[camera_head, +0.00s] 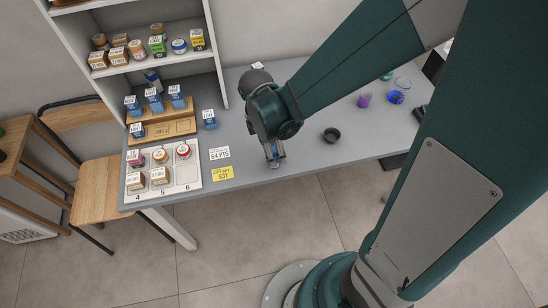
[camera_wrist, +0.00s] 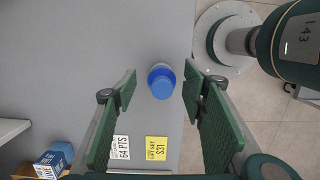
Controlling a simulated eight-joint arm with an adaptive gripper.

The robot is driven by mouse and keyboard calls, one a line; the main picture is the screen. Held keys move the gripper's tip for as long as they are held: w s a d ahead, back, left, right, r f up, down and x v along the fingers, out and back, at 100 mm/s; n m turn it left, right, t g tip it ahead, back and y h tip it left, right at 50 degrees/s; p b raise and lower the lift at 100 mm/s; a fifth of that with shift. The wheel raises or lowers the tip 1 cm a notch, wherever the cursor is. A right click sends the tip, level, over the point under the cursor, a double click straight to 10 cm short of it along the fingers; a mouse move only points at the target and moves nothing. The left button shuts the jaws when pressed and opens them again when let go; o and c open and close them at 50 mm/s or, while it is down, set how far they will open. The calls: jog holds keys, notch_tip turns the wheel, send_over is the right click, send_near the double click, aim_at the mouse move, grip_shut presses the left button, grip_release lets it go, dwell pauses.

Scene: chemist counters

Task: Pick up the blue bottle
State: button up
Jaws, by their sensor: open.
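A blue bottle (camera_wrist: 160,83) with a round blue cap stands on the grey counter. In the wrist view it is seen from above, between the tips of my gripper (camera_wrist: 161,88). My gripper is open, with one green-padded finger on each side of the bottle and a visible gap on both sides. In the head view my gripper (camera_head: 275,158) points down near the counter's front edge. There the bottle is mostly hidden by the gripper, with only a small bit of blue showing.
A white numbered tray (camera_head: 189,187) with several jars and boxes is at the left. White and yellow labels (camera_head: 222,173) lie beside it. A dark bowl (camera_head: 331,135) and a purple cup (camera_head: 365,100) stand to the right. Counter around the gripper is clear.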

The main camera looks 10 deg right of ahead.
jog(key=shift+s+d+f+b, duration=0.15)
jog(key=shift+f+b, duration=0.1)
jog(key=shift+f, duration=0.55)
jog(key=shift+w+d+f+b, duration=0.1)
jog(key=shift+d+f+b, duration=0.1)
jog(key=shift+f, duration=0.6)
jog(key=shift+s+d+f+b, duration=0.1)
jog(key=shift+f+b, duration=0.15)
jog(key=shift+f, duration=0.55)
jog(key=c, duration=1)
